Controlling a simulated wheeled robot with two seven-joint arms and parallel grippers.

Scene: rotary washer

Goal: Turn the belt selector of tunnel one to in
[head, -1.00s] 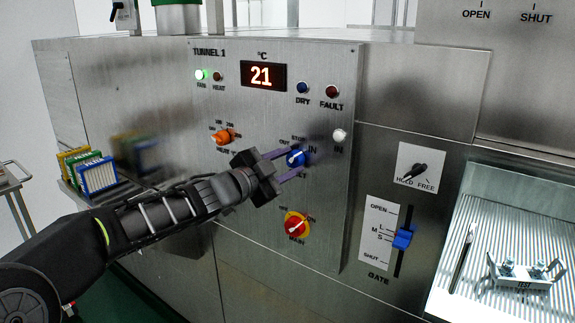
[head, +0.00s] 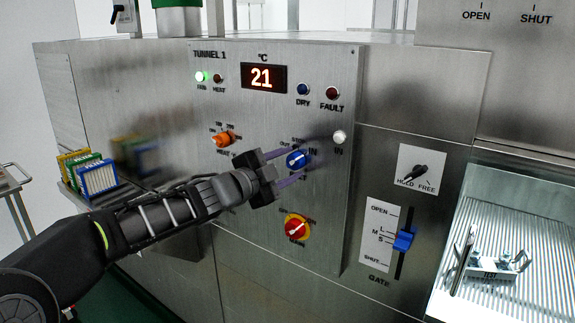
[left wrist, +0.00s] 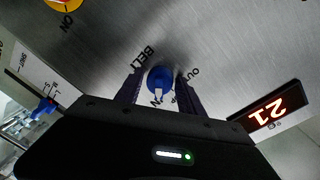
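The belt selector (head: 297,159) is a blue round knob with a white pointer mark on the TUNNEL 1 panel (head: 265,205). Its pointer appears to lie toward the IN label at its right. My left gripper (head: 298,163) is at the knob, its two purple fingers above and below it. In the left wrist view the knob (left wrist: 160,78) sits between the fingers (left wrist: 160,92), with narrow gaps seeming to show at its sides. The fingers look open; contact is hard to tell. The OUT and BELT labels show beside it. My right gripper is not in view.
An orange knob (head: 223,139) is above left, a red and yellow MAIN knob (head: 297,227) below, and a white button (head: 340,137) to the right. A blue gate slider (head: 404,238) and HOLD/FREE lever (head: 415,173) are further right. A metal TEST carrier (head: 488,274) sits on the ribbed belt.

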